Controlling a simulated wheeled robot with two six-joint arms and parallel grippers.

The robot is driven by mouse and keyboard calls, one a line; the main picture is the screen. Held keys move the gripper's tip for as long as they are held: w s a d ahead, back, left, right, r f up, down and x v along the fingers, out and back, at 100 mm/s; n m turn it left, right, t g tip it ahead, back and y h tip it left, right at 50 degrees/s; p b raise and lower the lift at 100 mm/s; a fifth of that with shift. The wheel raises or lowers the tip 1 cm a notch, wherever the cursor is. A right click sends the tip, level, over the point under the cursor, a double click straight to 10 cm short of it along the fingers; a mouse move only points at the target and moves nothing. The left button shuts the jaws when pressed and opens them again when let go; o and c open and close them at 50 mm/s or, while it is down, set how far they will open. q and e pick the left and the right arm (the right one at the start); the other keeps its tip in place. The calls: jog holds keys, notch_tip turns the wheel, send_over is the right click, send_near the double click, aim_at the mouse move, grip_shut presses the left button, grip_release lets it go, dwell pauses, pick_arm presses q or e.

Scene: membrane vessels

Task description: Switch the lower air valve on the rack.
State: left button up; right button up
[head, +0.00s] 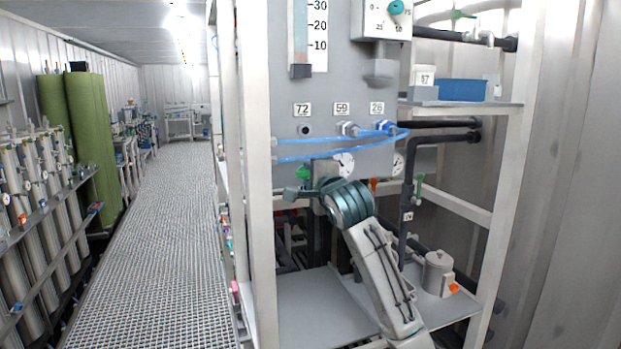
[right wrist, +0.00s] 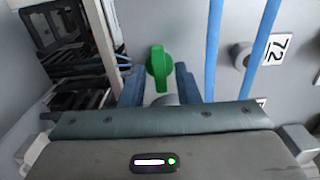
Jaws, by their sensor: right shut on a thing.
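A green valve handle (head: 304,172) sits low on the rack's grey panel (head: 345,85), below the blue hoses. In the right wrist view the green valve handle (right wrist: 159,68) stands with its long side upright in the picture. My right gripper (head: 301,190) is at the handle. In the right wrist view its two blue fingers (right wrist: 159,84) are on either side of the handle's lower part, shut on it. In the head view my wrist hides part of the gripper and the fingertips. My left gripper is not in view.
Blue hoses (head: 335,148) loop across the panel just above my right gripper. A round gauge (head: 343,165) is close to my wrist. Another green-handled valve (head: 419,188) is on the dark pipe to the right. A white rack post (head: 258,200) stands left. The grated aisle (head: 150,240) is clear.

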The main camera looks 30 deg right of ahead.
jog(key=o, duration=0.6)
jog(key=b+v, duration=0.4)
jog(key=v, duration=0.6)
jog(key=shift+s, duration=0.35)
jog(key=shift+a+f, duration=0.15)
